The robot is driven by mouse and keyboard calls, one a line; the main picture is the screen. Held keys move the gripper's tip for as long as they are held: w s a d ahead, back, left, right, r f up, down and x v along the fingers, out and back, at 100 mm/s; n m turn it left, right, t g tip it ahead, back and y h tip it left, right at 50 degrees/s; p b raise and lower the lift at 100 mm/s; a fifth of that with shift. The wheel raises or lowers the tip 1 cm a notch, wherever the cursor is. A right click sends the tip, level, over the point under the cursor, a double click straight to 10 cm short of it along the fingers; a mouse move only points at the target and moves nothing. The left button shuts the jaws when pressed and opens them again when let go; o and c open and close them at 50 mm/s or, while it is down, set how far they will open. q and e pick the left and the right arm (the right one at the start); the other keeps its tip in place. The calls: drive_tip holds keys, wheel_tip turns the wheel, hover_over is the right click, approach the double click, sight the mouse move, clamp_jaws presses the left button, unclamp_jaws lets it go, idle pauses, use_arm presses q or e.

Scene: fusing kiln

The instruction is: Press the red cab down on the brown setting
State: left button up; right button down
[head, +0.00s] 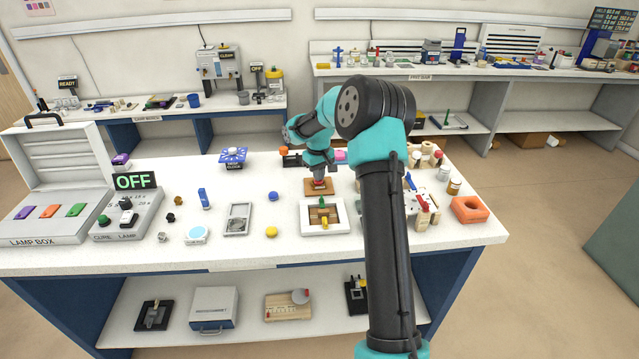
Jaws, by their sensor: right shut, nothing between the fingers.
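My right gripper (319,178) points straight down over the brown setting (309,192), a flat brown square on the white bench. The gripper is shut and holds nothing. A small bit of red, which looks like the red cab (319,184), shows just under the fingertips at the middle of the setting. The fingertips look to be at or just above it; contact is too small to tell. Whether the cab sits flat or tilted is hidden by the fingers. My left gripper is not in view.
In front of the setting is a white tray (309,229) with brown, green and yellow pieces. A blue ball (273,196) and a yellow ball (271,231) lie to the left. An orange block (470,209) and several small tools stand right of my arm.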

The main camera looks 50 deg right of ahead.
idle(0.5)
drive_tip(key=shift+r, duration=3.45)
